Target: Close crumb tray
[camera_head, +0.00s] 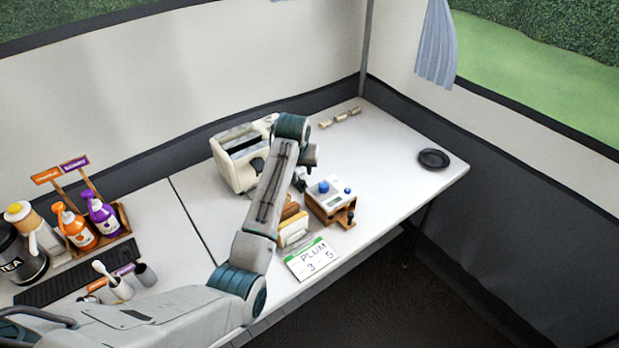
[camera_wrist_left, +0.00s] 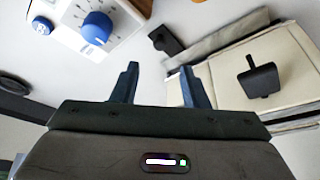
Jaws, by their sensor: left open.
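The cream toaster (camera_head: 232,166) stands on the white counter behind my left arm, which hides part of its right side. In the left wrist view the toaster's pale side (camera_wrist_left: 290,65) fills the right, with a black lever (camera_wrist_left: 260,79) on it. A grey strip (camera_wrist_left: 215,38) with a black tab (camera_wrist_left: 164,40) runs along that side. It may be the crumb tray; I cannot tell how far it is out. My left gripper (camera_wrist_left: 159,76) is open and empty, its fingers pointing toward the gap between the toaster and a blue-knobbed box. My right gripper is out of view.
The blue-knobbed box (camera_head: 328,199) stands right of my left arm. Bread slices (camera_head: 293,230) and a PLUM card (camera_head: 313,259) are near the front edge. A black dish (camera_head: 433,158) is at far right, with clear counter before it. Bottles (camera_head: 102,214) stand at left.

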